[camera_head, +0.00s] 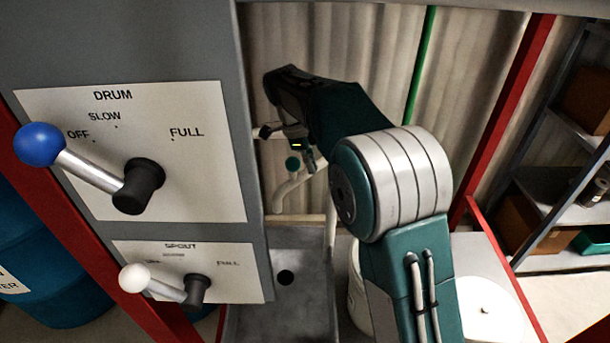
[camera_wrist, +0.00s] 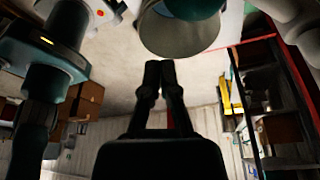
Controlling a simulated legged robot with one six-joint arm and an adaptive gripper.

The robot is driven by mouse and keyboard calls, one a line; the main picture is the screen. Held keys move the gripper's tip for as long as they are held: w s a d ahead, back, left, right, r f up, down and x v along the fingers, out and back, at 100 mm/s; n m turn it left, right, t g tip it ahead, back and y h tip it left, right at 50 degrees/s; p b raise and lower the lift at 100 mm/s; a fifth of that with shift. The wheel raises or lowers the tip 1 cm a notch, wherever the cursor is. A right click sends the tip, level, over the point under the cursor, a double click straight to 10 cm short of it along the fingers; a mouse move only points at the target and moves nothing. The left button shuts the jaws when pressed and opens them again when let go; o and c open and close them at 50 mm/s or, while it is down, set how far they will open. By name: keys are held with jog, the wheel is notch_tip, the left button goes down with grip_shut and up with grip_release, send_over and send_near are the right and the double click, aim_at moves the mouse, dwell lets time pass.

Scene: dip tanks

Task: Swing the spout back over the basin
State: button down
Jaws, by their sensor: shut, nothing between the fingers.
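A pale curved pipe (camera_head: 289,188), which looks like the spout, shows in the head view behind the control panel. Its bent end hangs near the far end of the grey metal basin (camera_head: 312,247); I cannot tell its exact position over the basin. The SPOUT lever (camera_head: 170,289) with a white ball stands below the DRUM lever (camera_head: 90,171) with a blue ball. My gripper (camera_wrist: 160,66) is shut and empty in the wrist view, its two dark fingers together. In the head view my wrist is close to the pipe; contact cannot be told.
The grey panel (camera_head: 251,180) borders the space on the left. A white bucket (camera_head: 357,290) stands right of the basin, partly behind my arm. Red frame posts (camera_head: 511,92) and shelves (camera_head: 570,213) stand to the right. A blue drum (camera_head: 40,265) is at the lower left.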

jog(key=v, duration=0.6)
jog(key=shift+w+r, duration=0.35)
jog(key=shift+w, duration=0.1)
